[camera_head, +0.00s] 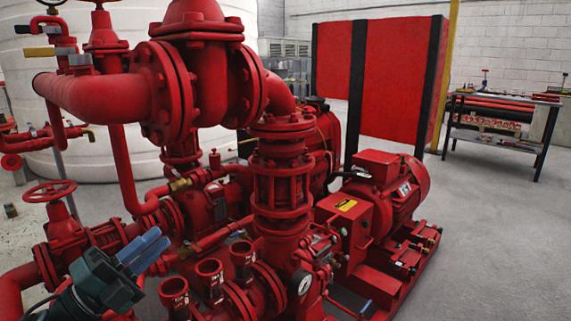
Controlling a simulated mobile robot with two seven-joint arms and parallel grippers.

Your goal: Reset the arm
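My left gripper (160,240) shows at the lower left, with a dark teal body and two blue fingers pointing up and right. The fingers lie close side by side from this angle, so I cannot tell whether they are open or shut. No object shows between them. The gripper is in front of the red pump pipework (120,240) in the picture; whether it touches it I cannot tell. My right gripper is not in view.
Large red pipes and flanges (190,85) fill the left and centre. A red motor (385,185) and a pressure gauge (303,283) are right of centre. A red panel cabinet (390,80) and workbench (500,110) stand behind. Grey floor (490,240) at right is clear.

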